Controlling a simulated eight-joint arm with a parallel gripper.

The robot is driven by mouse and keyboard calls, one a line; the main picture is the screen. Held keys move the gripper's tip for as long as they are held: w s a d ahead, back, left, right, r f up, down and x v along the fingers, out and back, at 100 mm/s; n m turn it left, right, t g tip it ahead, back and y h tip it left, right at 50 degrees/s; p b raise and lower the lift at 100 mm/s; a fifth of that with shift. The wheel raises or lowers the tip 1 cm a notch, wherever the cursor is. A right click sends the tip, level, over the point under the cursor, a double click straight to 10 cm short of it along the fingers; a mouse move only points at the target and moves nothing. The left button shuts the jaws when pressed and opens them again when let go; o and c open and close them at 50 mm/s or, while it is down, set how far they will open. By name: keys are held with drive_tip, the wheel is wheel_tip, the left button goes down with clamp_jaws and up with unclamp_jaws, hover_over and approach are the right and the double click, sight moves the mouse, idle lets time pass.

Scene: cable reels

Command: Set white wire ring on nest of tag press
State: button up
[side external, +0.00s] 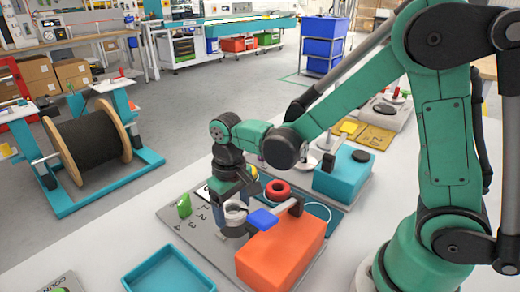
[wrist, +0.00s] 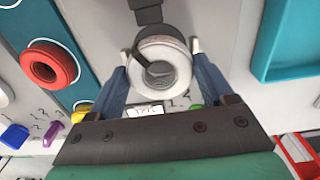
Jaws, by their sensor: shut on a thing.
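The white wire ring (wrist: 179,69) is between the two fingers of my gripper (wrist: 160,51), which is shut on it. A dark round part and a dark strip show in and over the ring's middle. In the side external view the ring (side external: 235,212) and my gripper (side external: 234,216) are low over the grey board, just left of an orange block (side external: 278,255) with a blue pad (side external: 263,219) and a dark lever. I cannot tell which part is the tag press nest, or whether the ring touches what is under it.
A red ring (side external: 277,190) lies behind, also in the wrist view (wrist: 47,64). A green piece (side external: 184,206) stands left on the numbered grey board (side external: 190,238). A teal tray (side external: 168,272) is at the front left. A teal block (side external: 342,178) stands behind right.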

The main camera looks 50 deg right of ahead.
drive_tip(key=shift+f, duration=0.25)
drive_tip(key=shift+f, duration=0.8)
drive_tip(key=o, duration=1.3)
drive_tip(key=shift+f, duration=0.1)
wheel_tip(320, 180, up, 8)
